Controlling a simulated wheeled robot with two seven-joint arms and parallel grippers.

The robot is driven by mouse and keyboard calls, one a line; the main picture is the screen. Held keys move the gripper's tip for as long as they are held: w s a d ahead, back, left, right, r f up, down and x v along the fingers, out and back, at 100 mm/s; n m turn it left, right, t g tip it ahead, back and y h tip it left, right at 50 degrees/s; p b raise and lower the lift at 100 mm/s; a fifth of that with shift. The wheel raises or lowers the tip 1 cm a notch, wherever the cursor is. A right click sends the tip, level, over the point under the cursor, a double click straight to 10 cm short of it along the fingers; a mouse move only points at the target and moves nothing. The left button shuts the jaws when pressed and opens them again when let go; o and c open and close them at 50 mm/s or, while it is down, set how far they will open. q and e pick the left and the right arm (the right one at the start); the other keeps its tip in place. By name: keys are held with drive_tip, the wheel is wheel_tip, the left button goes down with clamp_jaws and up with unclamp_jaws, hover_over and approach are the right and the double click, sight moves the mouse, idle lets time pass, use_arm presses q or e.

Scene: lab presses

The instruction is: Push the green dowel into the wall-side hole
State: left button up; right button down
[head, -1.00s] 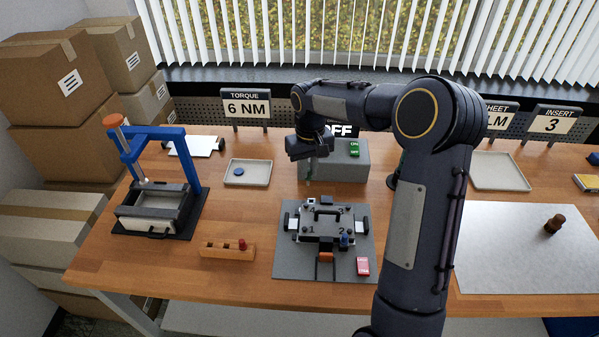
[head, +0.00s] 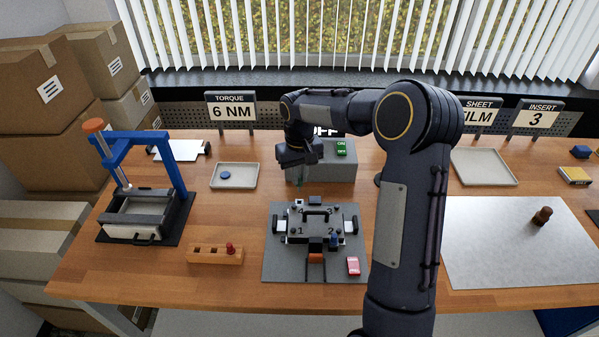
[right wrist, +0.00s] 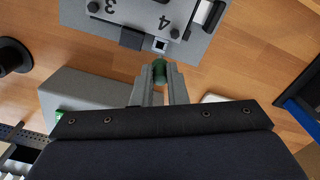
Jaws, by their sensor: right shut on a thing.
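The green dowel (right wrist: 160,70) is gripped between the fingertips of my right gripper (right wrist: 158,76), seen in the right wrist view. In the head view my right gripper (head: 298,166) is on the wall side of the grey fixture (head: 272,262), and only a little of the dowel shows below it. A small pale square with a dark hole (right wrist: 160,45) lies just beyond the dowel's end, near the number 4; it also shows in the head view (head: 299,202). The dowel appears apart from it. A blue dowel (head: 333,240) stands near number 2. My left gripper is out of view.
A grey switch box (head: 335,172) stands behind the fixture. A wooden rack (head: 207,255) with a red peg is left of it. A blue-framed press (head: 178,172) stands farther left. A red-and-white box (head: 353,266) lies on the fixture's front right.

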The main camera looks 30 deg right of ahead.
drive_tip(key=shift+f+b, duration=0.85)
drive_tip(key=shift+f, duration=0.7)
drive_tip(key=shift+f+b, duration=1.3)
drive_tip(key=shift+f, duration=0.8)
drive_tip(key=c, duration=1.4)
unclamp_jaws()
drive_tip(key=shift+o, duration=0.2)
drive_tip(key=shift+r, duration=0.1)
wheel_tip(320, 180, up, 8)
drive_tip(key=shift+f, duration=0.15)
drive_tip(key=s+a+r+t+y, duration=0.1)
drive_tip(key=s+a+r, duration=0.1)
drive_tip(key=s, duration=0.5)
drive_tip(key=s+a+r+t+y, duration=0.1)
drive_tip(key=s+a+r+t, duration=0.15)
drive_tip(key=s, duration=0.45)
drive_tip(key=s+a+r+t+y, duration=0.1)
drive_tip(key=s+a+r, duration=0.15)
drive_tip(key=s, duration=0.45)
drive_tip(key=s+a+f+t, duration=0.1)
drive_tip(key=s+a+f, duration=0.3)
drive_tip(key=s, duration=0.3)
drive_tip(key=shift+s+a+y, duration=0.3)
drive_tip(key=shift+s+y, duration=0.05)
drive_tip(key=shift+y, duration=0.05)
